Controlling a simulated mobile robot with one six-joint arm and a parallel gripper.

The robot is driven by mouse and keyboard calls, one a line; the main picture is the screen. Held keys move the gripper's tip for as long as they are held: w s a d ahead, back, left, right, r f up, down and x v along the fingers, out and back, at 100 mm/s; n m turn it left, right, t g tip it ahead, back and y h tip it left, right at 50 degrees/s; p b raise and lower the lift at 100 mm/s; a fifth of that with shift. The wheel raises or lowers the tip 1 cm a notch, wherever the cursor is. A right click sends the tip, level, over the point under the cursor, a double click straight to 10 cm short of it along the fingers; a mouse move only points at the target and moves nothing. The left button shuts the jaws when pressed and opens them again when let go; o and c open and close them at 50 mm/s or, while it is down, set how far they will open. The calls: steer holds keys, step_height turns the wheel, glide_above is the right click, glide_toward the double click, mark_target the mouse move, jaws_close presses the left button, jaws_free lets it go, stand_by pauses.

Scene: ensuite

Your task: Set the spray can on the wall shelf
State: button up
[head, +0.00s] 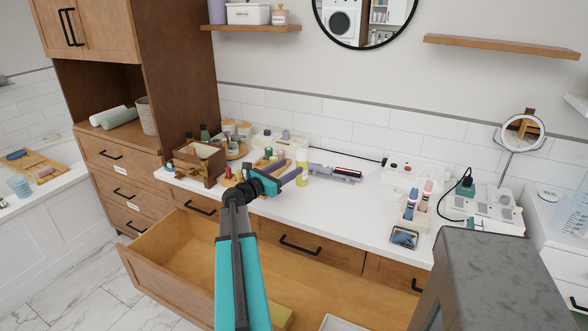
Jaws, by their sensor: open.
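My gripper (282,179) is open over the back left part of the white counter, among small bottles and boxes. A pale yellow bottle or can (302,167) stands upright just right of the gripper; I cannot tell whether they touch. I cannot make out for certain which item is the spray can. A bare wooden wall shelf (500,46) hangs at the upper right. Another wall shelf (250,28) at the upper left holds a purple cylinder (217,11), a white box and a small pink jar. My arm hides part of the counter front.
An open drawer (185,258) juts out below the counter (345,205). A wooden box (200,160), a holder with bottles (415,208) and a round mirror on a stand (521,132) stand along the counter. The middle front of the counter is clear.

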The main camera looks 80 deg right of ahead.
steer(key=shift+b+v, duration=0.35)
steer(key=shift+v, duration=1.55)
steer(key=shift+o, duration=0.4)
